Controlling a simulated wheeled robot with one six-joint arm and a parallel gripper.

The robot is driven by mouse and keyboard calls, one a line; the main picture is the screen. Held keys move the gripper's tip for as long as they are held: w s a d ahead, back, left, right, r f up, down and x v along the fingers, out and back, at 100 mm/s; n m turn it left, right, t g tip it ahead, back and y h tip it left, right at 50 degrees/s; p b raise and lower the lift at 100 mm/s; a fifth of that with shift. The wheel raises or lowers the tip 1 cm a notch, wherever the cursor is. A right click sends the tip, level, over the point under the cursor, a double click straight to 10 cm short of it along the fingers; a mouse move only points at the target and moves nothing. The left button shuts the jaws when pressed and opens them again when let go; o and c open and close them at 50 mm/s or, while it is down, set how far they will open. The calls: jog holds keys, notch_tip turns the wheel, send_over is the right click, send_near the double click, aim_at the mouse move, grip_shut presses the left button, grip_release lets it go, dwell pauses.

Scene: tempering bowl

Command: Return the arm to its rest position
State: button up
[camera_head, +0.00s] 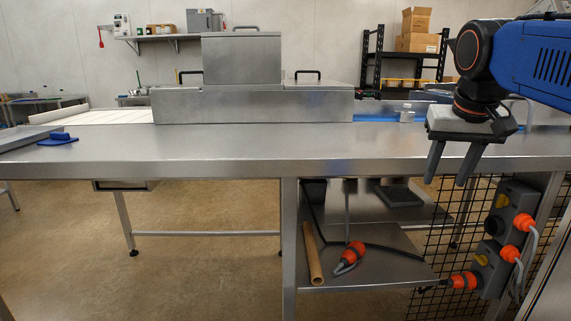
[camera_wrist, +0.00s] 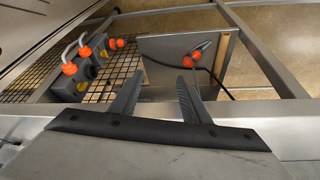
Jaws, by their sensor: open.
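My gripper (camera_head: 452,166) hangs from my blue arm at the right of the head view, fingers pointing down. It is in front of the right part of the steel worktable (camera_head: 225,150), with its fingertips lower than the table's front edge. The two fingers are apart and nothing is between them. In the wrist view my gripper (camera_wrist: 157,82) also shows spread, empty fingers over the table's lower structure.
A steel machine (camera_head: 252,105) with handles stands on the table. A blue scraper (camera_head: 58,139) lies at left. A lower shelf (camera_head: 375,265) holds a cardboard tube (camera_head: 312,253) and an orange plug (camera_head: 352,254). Grey socket boxes (camera_head: 513,210) hang on mesh below my gripper.

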jog(key=s+a+f+n, duration=0.1)
jog(key=s+f, duration=0.4)
jog(key=f, duration=0.3)
jog(key=s+a+f, duration=0.1)
jog(key=s+f, duration=0.4)
jog(key=f, duration=0.4)
jog(key=s+a+f+n+y, duration=0.1)
jog(key=s+a+f, duration=0.1)
jog(key=s+f, duration=0.3)
notch_tip(320, 180, down, 4)
jog(key=shift+s+f+n, duration=0.1)
jog(key=shift+s+n, duration=0.2)
jog(key=shift+s, duration=0.1)
